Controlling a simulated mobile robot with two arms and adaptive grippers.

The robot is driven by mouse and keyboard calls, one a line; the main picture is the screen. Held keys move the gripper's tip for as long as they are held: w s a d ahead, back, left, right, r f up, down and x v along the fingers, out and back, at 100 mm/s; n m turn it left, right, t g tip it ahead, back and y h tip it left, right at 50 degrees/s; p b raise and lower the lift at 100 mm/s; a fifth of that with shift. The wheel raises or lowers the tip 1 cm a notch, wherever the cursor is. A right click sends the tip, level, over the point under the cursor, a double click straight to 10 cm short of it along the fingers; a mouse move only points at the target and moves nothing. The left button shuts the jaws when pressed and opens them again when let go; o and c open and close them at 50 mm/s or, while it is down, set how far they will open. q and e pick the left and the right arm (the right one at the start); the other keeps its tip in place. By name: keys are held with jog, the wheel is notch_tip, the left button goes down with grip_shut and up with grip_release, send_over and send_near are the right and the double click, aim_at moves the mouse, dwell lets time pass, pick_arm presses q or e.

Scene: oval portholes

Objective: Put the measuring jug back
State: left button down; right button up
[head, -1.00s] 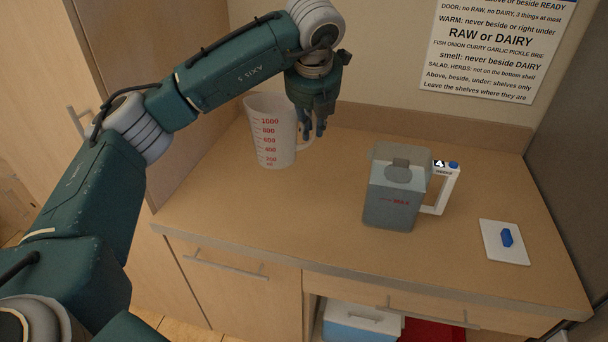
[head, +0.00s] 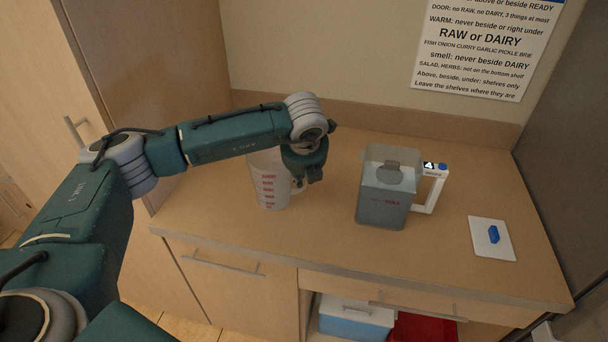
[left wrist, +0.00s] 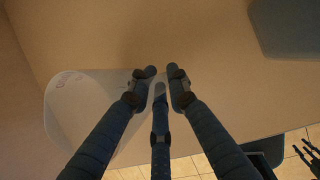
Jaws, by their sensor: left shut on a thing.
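The measuring jug (head: 272,185), clear with red markings, is on the left part of the counter in the head view, upright. My left gripper (head: 309,180) is shut on its handle, at the jug's right side; the fingers hide most of the handle. In the left wrist view the jug (left wrist: 72,105) lies left of the fingers (left wrist: 160,78), its wall partly behind them. I cannot tell whether its base touches the counter. Dark, spread fingers at the lower right of the left wrist view look like my right gripper (left wrist: 307,150); they appear empty.
A white board (head: 480,240) with a blue piece (head: 494,234) lies farther right. Below are a blue-and-white box (head: 355,321) and a red item (head: 425,328). A rule poster (head: 485,45) hangs behind.

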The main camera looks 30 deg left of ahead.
pick_arm(q)
jog(key=c, duration=1.6)
grip_release()
jog(key=shift+f, duration=0.1)
jog(key=shift+c, duration=0.2)
pick_arm(e)
jog(key=shift+d+f, duration=0.15)
jog(key=shift+d, duration=0.3)
